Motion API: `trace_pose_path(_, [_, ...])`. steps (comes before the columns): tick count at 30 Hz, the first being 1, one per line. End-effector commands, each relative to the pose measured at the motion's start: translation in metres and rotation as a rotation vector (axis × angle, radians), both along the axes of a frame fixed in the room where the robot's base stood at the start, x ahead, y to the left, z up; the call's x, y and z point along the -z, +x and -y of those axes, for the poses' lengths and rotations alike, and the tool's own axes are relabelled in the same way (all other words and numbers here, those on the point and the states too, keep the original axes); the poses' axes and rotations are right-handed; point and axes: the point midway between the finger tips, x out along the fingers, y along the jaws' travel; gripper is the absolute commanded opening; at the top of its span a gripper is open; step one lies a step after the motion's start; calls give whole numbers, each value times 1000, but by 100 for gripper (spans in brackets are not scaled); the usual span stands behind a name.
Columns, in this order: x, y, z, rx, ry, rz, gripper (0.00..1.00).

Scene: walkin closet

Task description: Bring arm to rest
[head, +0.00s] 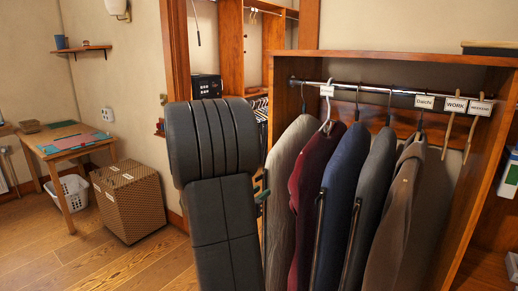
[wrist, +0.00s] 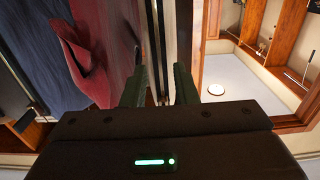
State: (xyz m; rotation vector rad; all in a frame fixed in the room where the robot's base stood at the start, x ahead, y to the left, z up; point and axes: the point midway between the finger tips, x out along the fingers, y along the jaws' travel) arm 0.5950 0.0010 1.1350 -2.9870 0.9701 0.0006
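My arm (head: 222,200) stands raised in the middle of the head view, its dark padded links in front of the closet's left side. My gripper (wrist: 160,85) shows in the wrist view with its two green fingers apart and nothing visibly held between them. In the head view the gripper is mostly hidden behind the arm; only a small greenish part shows at the arm's right edge, close to the grey garment (head: 285,165). In the wrist view a red garment (wrist: 88,70) and a dark blue one lie just left of the fingers.
Several garments hang from a metal rail (head: 380,93) with tags in a wooden closet (head: 420,60). A wicker hamper (head: 130,205), a white basket (head: 72,192) and a wooden table (head: 70,142) stand at the left. The wooden floor (head: 60,255) at front left is clear.

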Motion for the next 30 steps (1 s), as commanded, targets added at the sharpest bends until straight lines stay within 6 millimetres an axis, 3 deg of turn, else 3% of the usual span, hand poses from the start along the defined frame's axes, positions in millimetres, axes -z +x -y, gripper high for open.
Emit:
trace_pose_path(1, [13, 0, 0, 0, -1, -1, 26])
trace_pose_path(30, [137, 0, 0, 0, -2, -1, 26])
